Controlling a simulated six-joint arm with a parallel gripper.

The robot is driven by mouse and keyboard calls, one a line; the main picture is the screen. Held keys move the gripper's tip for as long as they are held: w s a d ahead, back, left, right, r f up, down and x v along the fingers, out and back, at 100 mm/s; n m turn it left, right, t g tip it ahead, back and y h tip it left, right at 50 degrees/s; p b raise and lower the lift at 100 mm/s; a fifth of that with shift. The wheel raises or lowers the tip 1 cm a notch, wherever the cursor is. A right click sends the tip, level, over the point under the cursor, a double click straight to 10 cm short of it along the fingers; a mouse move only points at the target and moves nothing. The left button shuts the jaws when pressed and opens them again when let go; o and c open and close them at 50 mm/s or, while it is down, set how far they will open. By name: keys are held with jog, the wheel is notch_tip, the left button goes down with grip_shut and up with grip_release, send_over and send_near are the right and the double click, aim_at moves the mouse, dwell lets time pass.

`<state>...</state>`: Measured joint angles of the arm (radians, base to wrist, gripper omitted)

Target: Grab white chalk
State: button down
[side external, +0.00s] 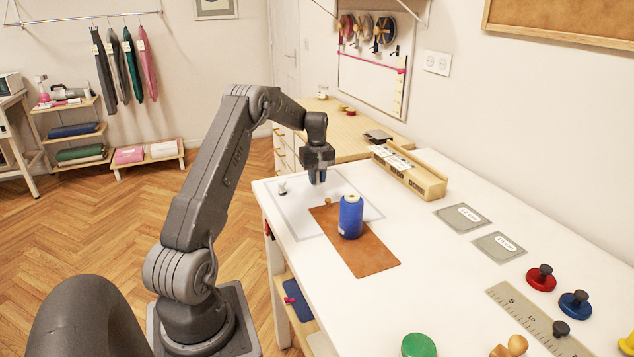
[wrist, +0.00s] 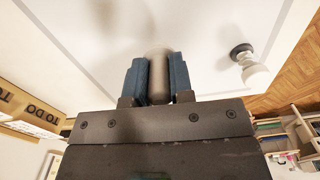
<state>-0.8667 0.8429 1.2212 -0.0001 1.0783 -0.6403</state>
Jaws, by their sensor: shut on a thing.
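My gripper (side external: 318,180) hangs over the far part of the white table, above the pale outlined sheet. In the wrist view, its two blue fingers (wrist: 160,80) are shut on a pale, round-ended cylinder (wrist: 158,75), which looks like the white chalk. Its colour is greyish in shadow. The fingers hide its sides, and I cannot make it out in the side view. A small white piece with a dark round end (wrist: 246,64) stands apart from the fingers in the wrist view; it also shows near the table's left edge in the side view (side external: 282,188).
A blue thread spool (side external: 351,218) stands on a brown leather piece (side external: 372,258) close in front of my gripper. A wooden box (side external: 410,176) marked "TO DO" stands to the right. Two grey cards (side external: 462,217) lie further right. The white table (side external: 425,270) is clear between them.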

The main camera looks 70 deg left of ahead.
jog(key=r, duration=0.1)
jog(key=s+r, duration=0.1)
jog(key=r, duration=0.1)
jog(key=shift+a, duration=0.2)
jog(key=s+a+r, duration=0.2)
jog(key=s+r, duration=0.4)
jog(key=s, duration=0.4)
jog(key=shift+s+a, duration=0.2)
jog(key=shift+a, duration=0.05)
